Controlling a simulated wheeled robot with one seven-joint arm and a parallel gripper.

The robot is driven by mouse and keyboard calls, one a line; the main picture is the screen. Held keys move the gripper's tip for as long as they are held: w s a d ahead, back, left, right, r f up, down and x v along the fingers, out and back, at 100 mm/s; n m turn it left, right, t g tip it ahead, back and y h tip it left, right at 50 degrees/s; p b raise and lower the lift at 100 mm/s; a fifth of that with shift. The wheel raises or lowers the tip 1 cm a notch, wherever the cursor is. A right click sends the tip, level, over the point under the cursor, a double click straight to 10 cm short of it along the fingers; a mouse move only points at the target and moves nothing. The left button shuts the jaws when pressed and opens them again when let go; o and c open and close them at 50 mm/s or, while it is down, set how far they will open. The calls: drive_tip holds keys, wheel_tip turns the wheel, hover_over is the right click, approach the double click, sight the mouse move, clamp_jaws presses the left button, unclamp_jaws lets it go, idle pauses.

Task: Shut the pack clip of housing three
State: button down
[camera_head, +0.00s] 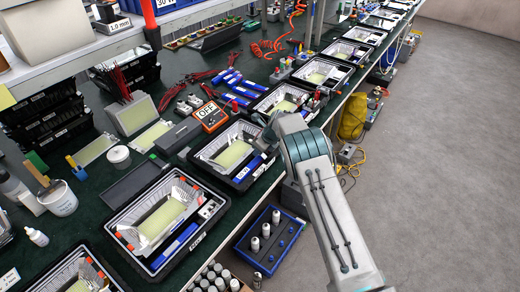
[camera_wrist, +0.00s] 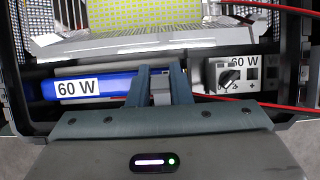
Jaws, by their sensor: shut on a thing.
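The housing under my gripper, third from the near end in the head view (camera_head: 229,183), is an open black case with a silver reflector and a yellow panel (camera_head: 232,154). It fills the wrist view, with the yellow panel (camera_wrist: 150,14) at the top. A blue pack (camera_wrist: 112,85) marked 60 W lies along its near side. My gripper (camera_wrist: 160,76), also in the head view (camera_head: 268,141), is shut on a small grey piece at the pack's right end, seemingly the pack clip (camera_wrist: 159,93). The fingers hide much of it, so its angle cannot be told.
A grey unit (camera_wrist: 222,74) marked 60 W with a dark knob sits right of the fingers. A red wire (camera_wrist: 250,103) crosses in front of it. Similar housings (camera_head: 182,250) line the green bench on both sides. A handheld orange meter (camera_head: 210,116) lies behind.

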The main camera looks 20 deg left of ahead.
drive_tip(key=shift+f, duration=0.1)
drive_tip(key=c, duration=1.3)
unclamp_jaws()
drive_tip(key=shift+d+r, duration=0.25)
drive_tip(key=shift+r, duration=0.4)
drive_tip(key=b+v, duration=0.3)
drive_tip(key=v, duration=0.9)
drive_tip(key=shift+s+r, duration=0.2)
drive_tip(key=shift+s, duration=0.05)
